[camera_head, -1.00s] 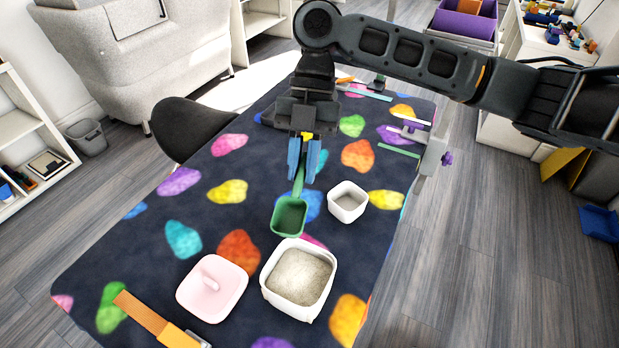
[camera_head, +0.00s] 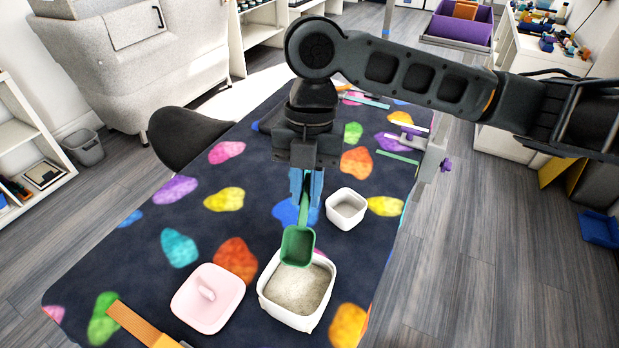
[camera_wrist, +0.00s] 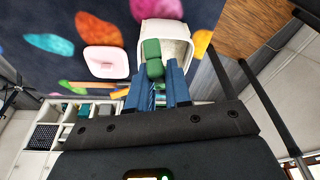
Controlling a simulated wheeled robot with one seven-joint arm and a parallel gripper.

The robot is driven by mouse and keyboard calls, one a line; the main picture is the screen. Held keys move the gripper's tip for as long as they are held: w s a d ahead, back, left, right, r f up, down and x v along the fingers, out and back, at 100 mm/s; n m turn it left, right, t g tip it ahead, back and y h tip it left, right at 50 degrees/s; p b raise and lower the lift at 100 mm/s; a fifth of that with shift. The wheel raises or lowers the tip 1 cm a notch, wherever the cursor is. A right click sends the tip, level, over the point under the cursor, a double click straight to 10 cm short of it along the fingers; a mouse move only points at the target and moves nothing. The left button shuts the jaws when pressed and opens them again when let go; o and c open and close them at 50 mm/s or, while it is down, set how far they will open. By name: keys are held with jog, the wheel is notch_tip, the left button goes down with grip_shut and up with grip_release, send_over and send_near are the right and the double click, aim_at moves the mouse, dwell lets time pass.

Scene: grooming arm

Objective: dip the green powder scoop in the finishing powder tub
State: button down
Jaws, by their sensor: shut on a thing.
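My gripper (camera_head: 306,190) is shut on the handle of the green powder scoop (camera_head: 298,246). The scoop hangs tilted, bowl toward the camera, over the far edge of the finishing powder tub (camera_head: 265,295). The tub is a white square container with pale grainy powder inside. In the head view the bowl overlaps the far part of the opening; I cannot tell whether it touches the powder. In the wrist view the green scoop (camera_wrist: 152,52) shows in front of the white tub (camera_wrist: 187,52), between my blue fingers (camera_wrist: 157,85).
A pink lid (camera_head: 207,298) lies left of the tub. A smaller white container (camera_head: 345,209) stands behind it to the right. An orange comb-like tool (camera_head: 140,325) lies at the near left. The patterned table (camera_head: 140,260) is clear on the left.

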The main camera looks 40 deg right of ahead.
aim_at(309, 204)
jog(key=shift+s+a+f+t+h+b, duration=0.2)
jog(key=shift+s+a+t+h, duration=0.05)
jog(key=shift+a+h, duration=0.15)
jog(key=shift+s+a+f+t+h+b, duration=0.2)
jog(key=shift+a+t+h, duration=0.1)
jog(key=shift+h, duration=0.1)
jog(key=shift+s+f+b, duration=0.1)
jog(key=shift+f+b, duration=0.55)
jog(key=shift+f, duration=0.1)
jog(key=shift+s+a+f+b, duration=0.15)
jog(key=shift+a+f+b, duration=0.1)
jog(key=shift+f+b, duration=0.55)
jog(key=shift+s+a+f+b, duration=0.1)
jog(key=shift+a+f+b, duration=0.1)
jog(key=shift+f+b, duration=0.6)
jog(key=shift+s+a+f+b, duration=0.2)
jog(key=shift+f+b, duration=0.25)
jog(key=shift+f, duration=0.65)
jog(key=shift+w, duration=0.1)
jog(key=shift+w+d+r+g+y+p, duration=0.3)
jog(key=shift+w+d+g+y, duration=0.15)
jog(key=shift+d+y, duration=0.15)
jog(key=shift+w+d+r+g+y+p, duration=0.15)
jog(key=shift+w+d+g+y+p, duration=0.2)
jog(key=shift+d+y, duration=0.25)
